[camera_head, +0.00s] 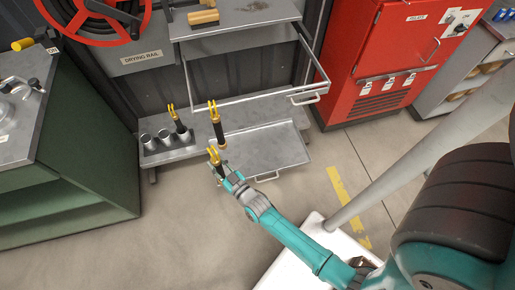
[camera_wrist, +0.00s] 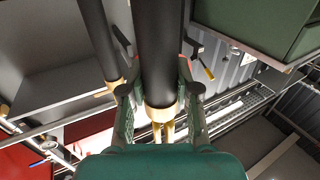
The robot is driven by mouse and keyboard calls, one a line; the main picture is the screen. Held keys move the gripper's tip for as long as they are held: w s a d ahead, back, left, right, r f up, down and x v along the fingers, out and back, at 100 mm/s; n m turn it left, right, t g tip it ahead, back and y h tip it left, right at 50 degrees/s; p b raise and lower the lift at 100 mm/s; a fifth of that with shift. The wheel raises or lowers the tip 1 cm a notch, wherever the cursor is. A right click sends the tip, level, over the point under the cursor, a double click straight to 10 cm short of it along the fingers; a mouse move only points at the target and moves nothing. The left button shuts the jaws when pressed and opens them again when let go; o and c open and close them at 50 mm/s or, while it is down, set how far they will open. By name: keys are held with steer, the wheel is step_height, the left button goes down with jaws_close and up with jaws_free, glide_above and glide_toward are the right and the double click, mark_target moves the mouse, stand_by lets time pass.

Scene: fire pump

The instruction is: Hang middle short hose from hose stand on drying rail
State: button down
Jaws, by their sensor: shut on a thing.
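My gripper (camera_head: 221,172) is shut on a short black hose with a brass collar and yellow forked end (camera_head: 214,155). In the wrist view, this black hose (camera_wrist: 159,50) runs between the fingers (camera_wrist: 160,92). A second short hose (camera_head: 218,129) hangs at the left part of the drying rail (camera_head: 255,97); it also shows left of the held one in the wrist view (camera_wrist: 98,40). The hose stand (camera_head: 172,154) is to the left, with a third hose (camera_head: 180,125) upright in its right cup. Its left and middle cups look empty. The held hose is in front of and below the rail.
A grey shelf or tray (camera_head: 265,148) lies under the rail. A green bench (camera_head: 85,150) stands at left, a red cabinet (camera_head: 385,60) at right. A hose reel (camera_head: 95,20) is above the drying rail sign (camera_head: 147,57). The rail's right part is clear.

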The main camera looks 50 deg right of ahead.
steer(key=s+d+r+m+g+h, duration=0.2)
steer(key=s+d+r+m+h, duration=0.25)
steer(key=s+d+r, duration=0.45)
steer(key=w+d+f, duration=0.2)
steer(key=w+d, duration=0.8)
steer(key=w, duration=0.3)
steer(key=shift+f+n+h, duration=0.3)
steer(key=shift+n+h, duration=0.15)
stand_by(1.0)
steer(key=c, duration=0.8)
jaws_free()
steer(key=shift+o, duration=0.2)
steer(key=shift+f, duration=0.1)
steer(key=shift+s, duration=0.1)
steer(key=v, duration=1.1)
steer(key=shift+s+a, duration=0.2)
steer(key=shift+s, duration=0.2)
